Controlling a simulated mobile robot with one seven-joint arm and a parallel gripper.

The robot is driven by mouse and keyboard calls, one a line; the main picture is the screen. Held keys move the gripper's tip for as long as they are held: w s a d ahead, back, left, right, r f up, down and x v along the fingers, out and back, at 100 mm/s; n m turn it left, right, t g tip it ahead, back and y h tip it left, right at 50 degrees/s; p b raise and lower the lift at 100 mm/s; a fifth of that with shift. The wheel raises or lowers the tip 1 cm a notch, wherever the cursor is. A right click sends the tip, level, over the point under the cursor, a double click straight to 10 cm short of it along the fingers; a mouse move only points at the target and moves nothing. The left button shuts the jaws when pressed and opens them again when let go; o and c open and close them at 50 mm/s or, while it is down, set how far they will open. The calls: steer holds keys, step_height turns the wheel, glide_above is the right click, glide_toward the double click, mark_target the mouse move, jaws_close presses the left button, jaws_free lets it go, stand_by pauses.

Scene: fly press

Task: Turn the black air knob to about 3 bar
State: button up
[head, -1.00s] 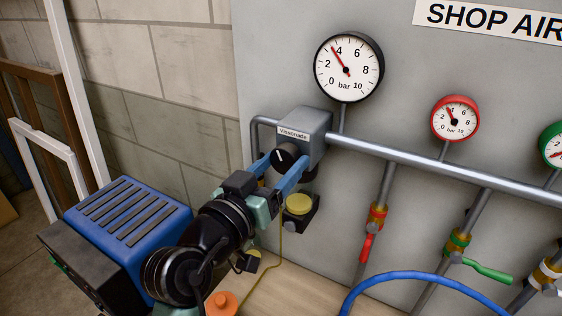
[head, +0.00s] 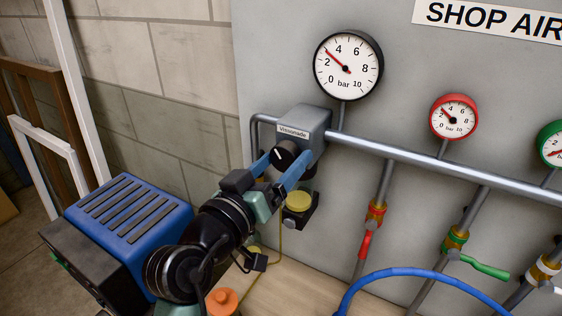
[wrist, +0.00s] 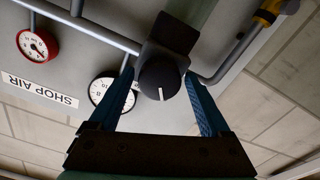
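The black air knob (head: 285,155) with a white pointer line sits on the front of the grey regulator box (head: 311,122), labelled Vissonade. My gripper (head: 286,164) has its blue fingers on either side of the knob. In the wrist view, the knob (wrist: 159,78) lies between the fingertips, with a narrow gap seeming to show on each side, so the fingers look open around it. Its line points down in that view. The large black-rimmed gauge (head: 358,74) above has its red needle between 2 and 4, at about 3 bar.
A red gauge (head: 455,131) and a partly cut-off green gauge (head: 553,146) stand to the right. A grey pipe (head: 420,159) runs right from the regulator. Below are red-handled (head: 364,244) and green-handled (head: 484,266) valves, and a blue hose (head: 410,272). A yellow button (head: 298,201) sits below the knob.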

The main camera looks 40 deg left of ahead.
steer(key=shift+o, duration=0.5)
steer(key=shift+s, duration=0.2)
steer(key=b+v, duration=0.4)
steer(key=v, duration=0.8)
steer(key=shift+s, duration=0.3)
steer(key=shift+d, duration=0.1)
